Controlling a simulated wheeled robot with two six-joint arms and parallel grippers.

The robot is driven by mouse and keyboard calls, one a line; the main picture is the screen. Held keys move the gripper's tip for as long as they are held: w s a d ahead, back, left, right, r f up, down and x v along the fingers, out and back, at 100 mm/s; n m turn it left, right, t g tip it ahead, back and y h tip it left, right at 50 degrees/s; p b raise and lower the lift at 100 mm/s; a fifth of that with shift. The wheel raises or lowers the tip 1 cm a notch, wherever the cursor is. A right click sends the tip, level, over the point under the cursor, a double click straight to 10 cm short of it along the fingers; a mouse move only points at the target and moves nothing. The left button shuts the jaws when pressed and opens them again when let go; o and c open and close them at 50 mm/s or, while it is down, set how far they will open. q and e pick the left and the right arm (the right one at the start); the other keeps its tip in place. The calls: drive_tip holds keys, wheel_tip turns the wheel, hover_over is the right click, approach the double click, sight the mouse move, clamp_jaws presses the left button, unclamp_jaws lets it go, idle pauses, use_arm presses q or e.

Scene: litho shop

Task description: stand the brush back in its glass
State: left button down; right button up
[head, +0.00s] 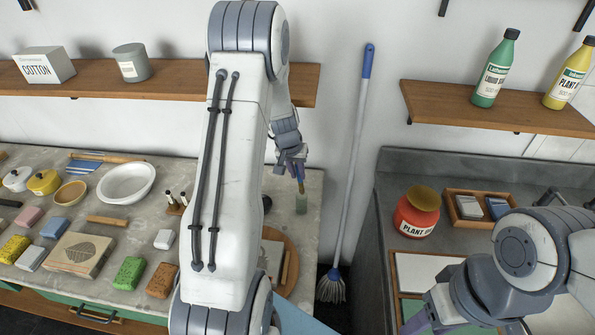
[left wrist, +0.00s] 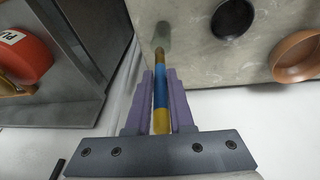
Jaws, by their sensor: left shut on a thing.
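My left gripper (head: 299,176) is shut on the brush, over the right end of the stone-topped bench. The brush (left wrist: 160,86) shows between the purple fingers in the left wrist view, with a yellow and blue handle and a brownish end away from the gripper. In the head view it points down. The small greenish glass (head: 301,204) stands on the bench just below the brush; it also shows in the left wrist view (left wrist: 163,31). Brush end and glass rim look close; I cannot tell if they touch. My right gripper (head: 420,318) is partly in view at the bottom, its jaws unclear.
The bench (head: 205,172) holds a white bowl (head: 126,183), sponges and a round wooden board (head: 291,262). A dark round thing (left wrist: 233,18) and a brown bowl (left wrist: 296,57) stand near the glass. A mop (head: 355,160) leans in the gap between bench and grey counter (head: 400,170).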

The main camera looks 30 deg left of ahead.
use_arm(q)
drive_tip(key=shift+f+b, duration=2.5)
drive_tip(key=shift+f, duration=0.3)
drive_tip(key=c, duration=0.7)
unclamp_jaws()
drive_tip(key=shift+r, duration=0.15)
drive_tip(key=b+v, duration=0.1)
drive_tip(key=v, duration=0.9)
drive_tip(key=shift+r+b, duration=0.1)
drive_tip(key=shift+b, duration=0.2)
